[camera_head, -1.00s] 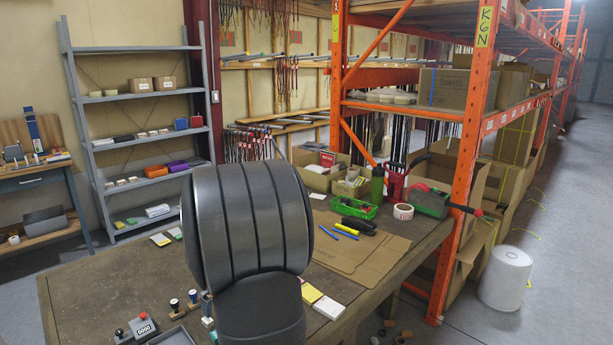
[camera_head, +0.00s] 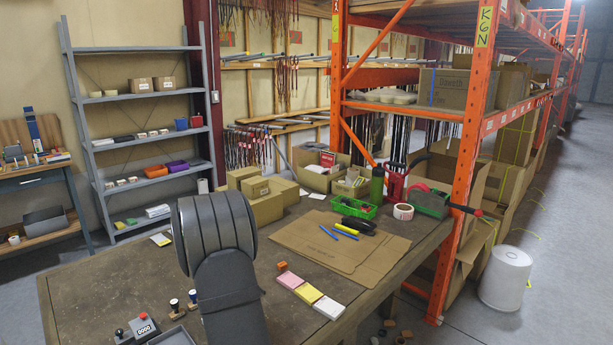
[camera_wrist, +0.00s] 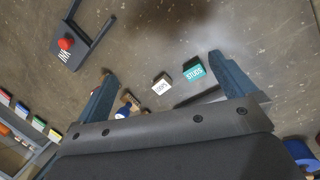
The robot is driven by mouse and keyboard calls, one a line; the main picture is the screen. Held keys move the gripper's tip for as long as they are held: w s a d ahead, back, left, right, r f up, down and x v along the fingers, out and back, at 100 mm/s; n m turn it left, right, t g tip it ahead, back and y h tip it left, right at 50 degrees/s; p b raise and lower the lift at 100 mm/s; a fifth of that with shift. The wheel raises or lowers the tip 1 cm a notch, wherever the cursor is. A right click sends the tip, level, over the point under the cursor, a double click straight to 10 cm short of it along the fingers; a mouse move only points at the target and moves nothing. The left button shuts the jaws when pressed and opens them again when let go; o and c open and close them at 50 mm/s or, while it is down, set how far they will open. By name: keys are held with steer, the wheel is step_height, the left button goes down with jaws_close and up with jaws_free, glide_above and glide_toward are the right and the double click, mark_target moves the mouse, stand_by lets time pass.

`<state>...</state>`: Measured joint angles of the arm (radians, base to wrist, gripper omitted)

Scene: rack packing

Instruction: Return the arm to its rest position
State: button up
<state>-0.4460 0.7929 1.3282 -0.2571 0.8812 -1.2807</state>
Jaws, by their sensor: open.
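My arm's dark, ribbed link stands over the front middle of the workbench (camera_head: 110,275) in the head view and hides part of its top. My gripper is hidden behind the arm there. In the wrist view my gripper (camera_wrist: 170,88) shows with its two blue-grey fingers wide apart and nothing between the tips. Below it lie a small white block (camera_wrist: 162,84) and a green block marked STUDS (camera_wrist: 194,71), apart from the fingers.
Cardboard boxes (camera_head: 262,204), flat cardboard (camera_head: 325,250), a green tray (camera_head: 353,207) and pink, yellow and white pads (camera_head: 309,294) occupy the bench. A grey shelf (camera_head: 146,146) stands behind at left, an orange rack (camera_head: 467,150) at right. The bench's left part is mostly clear.

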steer(key=w+f+n, duration=0.1)
steer(key=f, duration=0.1)
steer(key=w+a+f+n+h, duration=0.1)
steer(key=f+n, duration=0.1)
steer(key=w+f+n+h, duration=0.1)
steer(key=f, duration=0.1)
steer(key=shift+w+a+n+t, duration=0.25)
steer(key=shift+a+n+t, duration=0.05)
steer(key=shift+a+n, duration=0.1)
steer(key=shift+w, duration=0.25)
steer(key=shift+d+r, duration=0.35)
steer(key=shift+r, duration=0.55)
steer(key=s+d+r, duration=0.1)
steer(key=d+r, duration=0.3)
steer(key=d, duration=0.3)
steer(key=shift+s, duration=0.25)
steer(key=c, duration=1)
steer(key=shift+o, duration=0.2)
